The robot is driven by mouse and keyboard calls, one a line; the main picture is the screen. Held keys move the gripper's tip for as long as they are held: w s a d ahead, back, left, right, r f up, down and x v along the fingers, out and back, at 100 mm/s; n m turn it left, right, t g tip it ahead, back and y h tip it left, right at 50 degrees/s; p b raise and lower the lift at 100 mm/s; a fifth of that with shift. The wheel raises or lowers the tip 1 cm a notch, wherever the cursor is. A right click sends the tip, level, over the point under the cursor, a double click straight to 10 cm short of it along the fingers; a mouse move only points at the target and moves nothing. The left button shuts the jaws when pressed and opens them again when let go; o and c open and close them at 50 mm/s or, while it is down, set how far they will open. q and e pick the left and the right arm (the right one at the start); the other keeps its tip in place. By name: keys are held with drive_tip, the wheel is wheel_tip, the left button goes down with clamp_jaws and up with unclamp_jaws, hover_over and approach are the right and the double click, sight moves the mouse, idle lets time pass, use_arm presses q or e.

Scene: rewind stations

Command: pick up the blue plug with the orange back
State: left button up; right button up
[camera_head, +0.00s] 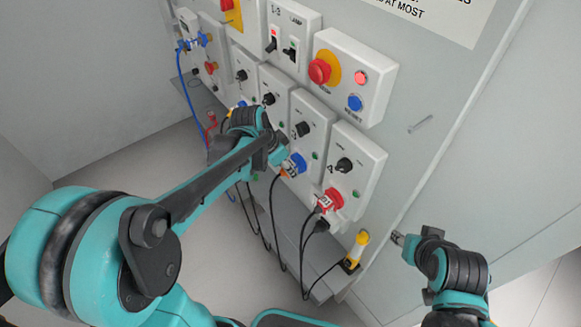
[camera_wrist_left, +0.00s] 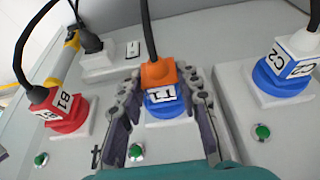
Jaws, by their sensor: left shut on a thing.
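The blue plug with the orange back (camera_wrist_left: 158,75) carries a label that reads like T1 and has a black cable from its back. It sits at a blue socket on a white wall box. My left gripper (camera_wrist_left: 163,100) has one finger on each side of it and is shut on it. In the head view the plug (camera_head: 298,163) shows beside my left gripper (camera_head: 281,160), partly hidden by the arm. My right gripper (camera_head: 398,239) is low at the right, near the cabinet's edge and apart from the plugs; its jaws are too small to judge.
A red plug (camera_wrist_left: 66,108) marked B1 and a blue plug (camera_wrist_left: 292,58) marked C2 flank the held one. Black cables hang below the boxes. A yellow-handled item (camera_head: 357,246) stands low right. Red stop button (camera_head: 320,71) and knobs are above.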

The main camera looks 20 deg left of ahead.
use_arm(q)
drive_tip(key=shift+s+a+r+p, duration=0.15)
drive_tip(key=shift+a+r+p, duration=0.1)
drive_tip(key=shift+r+p, duration=0.25)
clamp_jaws()
drive_tip(key=s+a+r+p, duration=0.7)
drive_tip(key=s+a+p, duration=0.1)
drive_tip(key=s, duration=0.2)
drive_tip(key=shift+s, duration=0.35)
drive_tip(key=shift+a, duration=0.1)
drive_tip(key=shift+o, duration=1.9)
unclamp_jaws()
clamp_jaws()
